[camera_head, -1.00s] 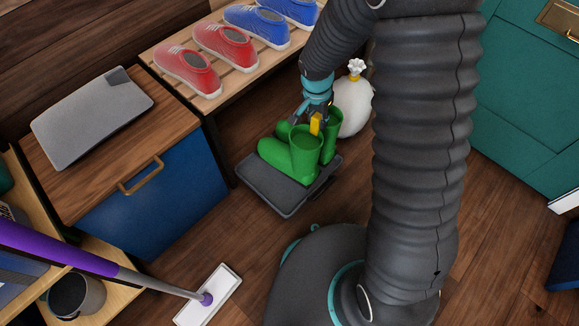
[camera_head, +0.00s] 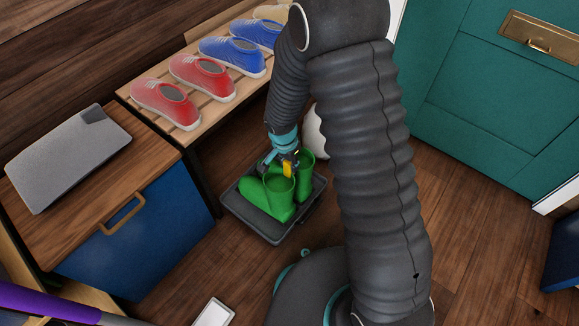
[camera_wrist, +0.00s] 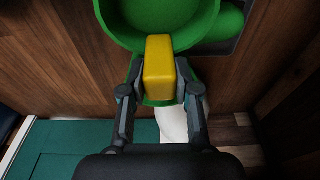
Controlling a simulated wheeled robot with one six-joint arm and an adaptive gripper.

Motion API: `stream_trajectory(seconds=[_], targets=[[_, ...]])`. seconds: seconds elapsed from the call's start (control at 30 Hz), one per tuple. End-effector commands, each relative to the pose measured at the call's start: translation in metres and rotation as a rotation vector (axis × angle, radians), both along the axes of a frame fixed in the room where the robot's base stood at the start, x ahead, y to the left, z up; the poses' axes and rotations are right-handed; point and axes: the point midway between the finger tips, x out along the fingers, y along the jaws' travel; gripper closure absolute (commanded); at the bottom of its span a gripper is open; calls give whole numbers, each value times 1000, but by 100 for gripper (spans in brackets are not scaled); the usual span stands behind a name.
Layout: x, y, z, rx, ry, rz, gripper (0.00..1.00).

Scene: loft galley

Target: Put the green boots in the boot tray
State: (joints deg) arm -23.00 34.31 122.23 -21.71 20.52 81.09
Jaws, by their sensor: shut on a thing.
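The pair of green boots (camera_head: 280,199) stands upright inside the outline of the dark grey boot tray (camera_head: 268,233) on the floor. Whether the soles touch the tray bottom I cannot tell. My gripper (camera_head: 287,166) comes down from above and is shut on the yellow pull tab (camera_head: 288,170) of the boots. In the wrist view the yellow tab (camera_wrist: 160,72) sits between the two fingers of my gripper (camera_wrist: 160,92), beside the green boot opening (camera_wrist: 165,15). A bit of the second boot shows at the upper right there. My arm covers part of the scene behind.
A slatted bench (camera_head: 192,134) with red shoes (camera_head: 202,78) and blue shoes (camera_head: 232,55) stands behind the tray. A blue-fronted cabinet (camera_head: 140,240) is at left. A white bag (camera_head: 314,133) is partly hidden behind my arm.

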Motion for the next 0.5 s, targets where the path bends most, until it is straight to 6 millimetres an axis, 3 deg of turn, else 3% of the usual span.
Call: stream_trajectory(seconds=[0.13, 0.5], targets=[[0, 0, -19, -1, 1, 0, 100], [1, 0, -23, 1, -1, -1, 100]])
